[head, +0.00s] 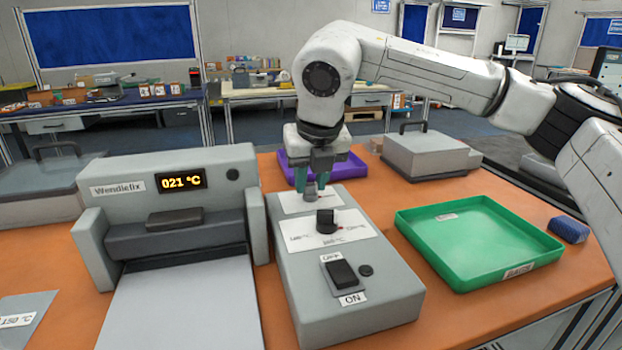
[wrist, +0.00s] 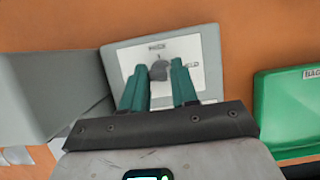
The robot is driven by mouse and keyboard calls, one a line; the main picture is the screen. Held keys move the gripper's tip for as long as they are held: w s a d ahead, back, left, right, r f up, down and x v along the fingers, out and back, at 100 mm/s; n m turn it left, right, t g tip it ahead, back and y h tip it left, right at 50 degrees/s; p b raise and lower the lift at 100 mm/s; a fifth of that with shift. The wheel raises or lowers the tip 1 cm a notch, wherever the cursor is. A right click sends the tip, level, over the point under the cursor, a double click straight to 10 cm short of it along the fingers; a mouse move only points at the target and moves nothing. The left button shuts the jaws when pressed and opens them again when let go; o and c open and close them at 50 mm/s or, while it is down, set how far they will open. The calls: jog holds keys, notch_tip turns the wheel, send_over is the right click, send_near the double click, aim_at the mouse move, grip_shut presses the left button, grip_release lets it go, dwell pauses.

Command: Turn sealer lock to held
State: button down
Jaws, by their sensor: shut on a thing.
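The grey control box (head: 352,290) stands beside the sealer on the orange table. Its far white panel (head: 290,204) carries a small grey lock knob (head: 310,192), which also shows in the wrist view (wrist: 158,71). In that view the panel has a label at its top and another at its right. My gripper (head: 310,180) points down over this panel, its two green fingers on either side of the knob; it is shut on the knob. In the wrist view the fingers (wrist: 160,82) partly frame the knob. The knob's exact pointing direction is hard to read.
A black dial (head: 326,222) and a rocker switch (head: 341,273) sit nearer on the same box. The sealer (head: 178,215) at left displays 021 °C. A green tray (head: 480,243) lies right, a purple tray (head: 345,170) behind. Orange table shows between the box and green tray.

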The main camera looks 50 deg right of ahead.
jog(key=c, duration=0.9)
grip_release()
jog(key=shift+o, duration=0.2)
jog(key=p+v, duration=0.1)
jog(key=v, duration=0.9)
jog(key=shift+s+r, duration=0.15)
jog(key=shift+r, duration=0.2)
jog(key=shift+a, duration=0.1)
